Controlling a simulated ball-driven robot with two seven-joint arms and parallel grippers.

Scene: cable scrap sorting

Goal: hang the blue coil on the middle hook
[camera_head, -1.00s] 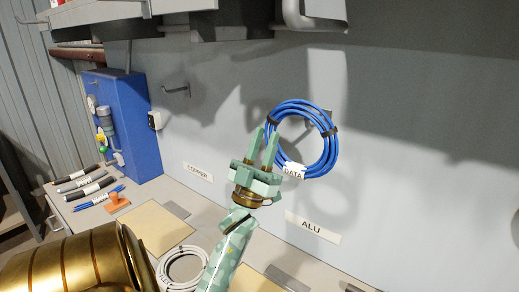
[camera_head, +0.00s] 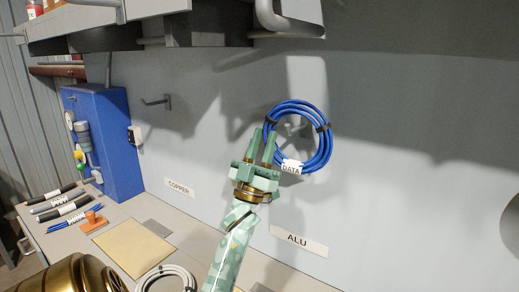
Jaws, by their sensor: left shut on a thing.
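The blue coil (camera_head: 326,145) is a ring of cable with dark ties and a white DATA tag (camera_head: 292,167). It is up in front of the grey back wall, above the ALU label (camera_head: 299,241). My left gripper (camera_head: 264,138) is shut on the coil at its left side. A grey hook (camera_head: 298,129) shows partly through the ring's opening; I cannot tell whether the coil is around it or in front of it. Another hook (camera_head: 155,101) is bare, above the COPPER label (camera_head: 179,188). My right gripper is not in view.
A shelf (camera_head: 180,30) with a grey pipe (camera_head: 285,22) overhangs at the top. A blue cabinet (camera_head: 105,140) stands at the left. On the bench lie cable pieces (camera_head: 62,206), an orange block (camera_head: 94,221) and a white coil (camera_head: 165,279). The wall right of the blue coil is clear.

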